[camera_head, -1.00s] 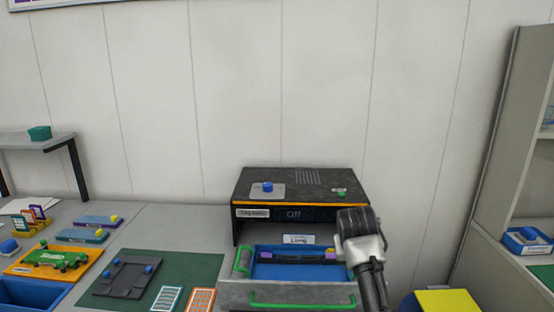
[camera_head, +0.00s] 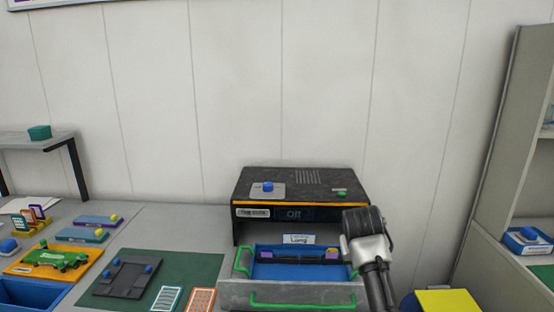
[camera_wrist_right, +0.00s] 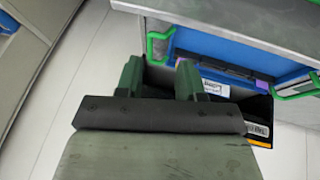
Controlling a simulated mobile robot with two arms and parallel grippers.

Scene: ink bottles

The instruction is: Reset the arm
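My right arm rises from the bottom edge in the head view, at the right side of the black machine (camera_head: 300,183) and its extended drawer (camera_head: 290,292); the fingertips cannot be made out there. In the right wrist view my right gripper (camera_wrist_right: 160,80) has two green fingers standing apart with nothing between them. The machine and drawer lie beyond the fingers, up and to the right. My left gripper is not in view.
The drawer holds a blue tray (camera_head: 262,270) with a dark bar, and has green handles. A green mat (camera_head: 205,265) with cards and a dark plate lies left. A yellow-topped box (camera_head: 447,300) stands at lower right, beside a shelf (camera_head: 490,170). The wall space above is free.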

